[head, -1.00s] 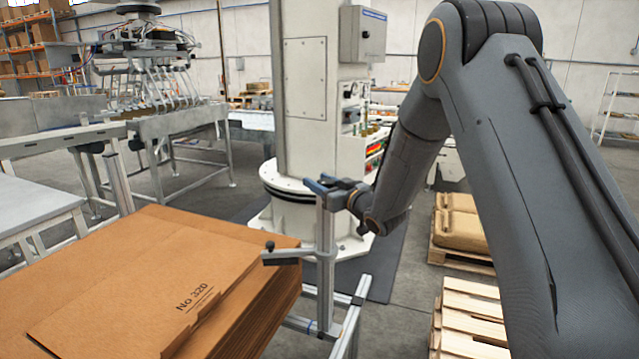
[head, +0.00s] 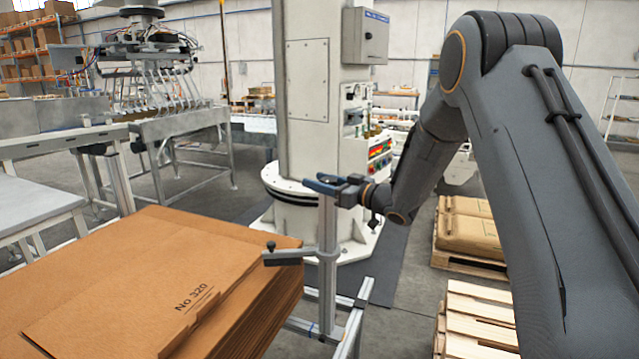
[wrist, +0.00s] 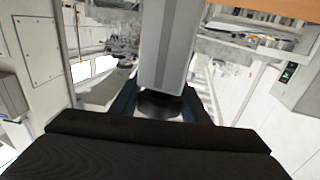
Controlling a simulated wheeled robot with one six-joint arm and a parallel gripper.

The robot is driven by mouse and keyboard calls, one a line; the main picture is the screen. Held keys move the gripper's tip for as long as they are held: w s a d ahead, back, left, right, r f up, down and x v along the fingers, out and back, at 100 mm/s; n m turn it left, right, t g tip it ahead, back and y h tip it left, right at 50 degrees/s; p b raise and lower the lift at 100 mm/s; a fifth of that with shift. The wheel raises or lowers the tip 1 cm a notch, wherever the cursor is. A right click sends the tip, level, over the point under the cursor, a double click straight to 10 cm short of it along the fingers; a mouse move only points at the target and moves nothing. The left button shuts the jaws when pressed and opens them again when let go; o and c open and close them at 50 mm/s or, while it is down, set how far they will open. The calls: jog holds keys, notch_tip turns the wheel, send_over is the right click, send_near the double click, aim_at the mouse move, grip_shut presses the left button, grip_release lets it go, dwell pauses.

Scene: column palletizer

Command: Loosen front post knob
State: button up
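The front post (head: 327,245) is an upright grey metal profile beside the cardboard stack, with a side arm carrying a small black knob (head: 270,245). In the wrist view, the post (wrist: 170,45) comes down from the top of the picture. A dark round knob (wrist: 160,105) sits at its end, between the blue fingers of my gripper (wrist: 160,100). The fingers lie on both sides of the knob; whether they press on it I cannot tell.
A stack of flat brown cardboard (head: 130,280) marked No 320 lies left of the post. A low metal frame (head: 350,320) stands at its foot. Wooden pallets (head: 475,320) lie at right, one with brown sacks (head: 468,228). A white column (head: 308,100) rises behind.

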jog(key=o, duration=0.4)
jog(key=shift+c, duration=0.2)
jog(key=shift+d, duration=0.1)
jog(key=b+v, duration=0.2)
jog(key=v, duration=0.5)
jog(key=shift+s+d, duration=0.3)
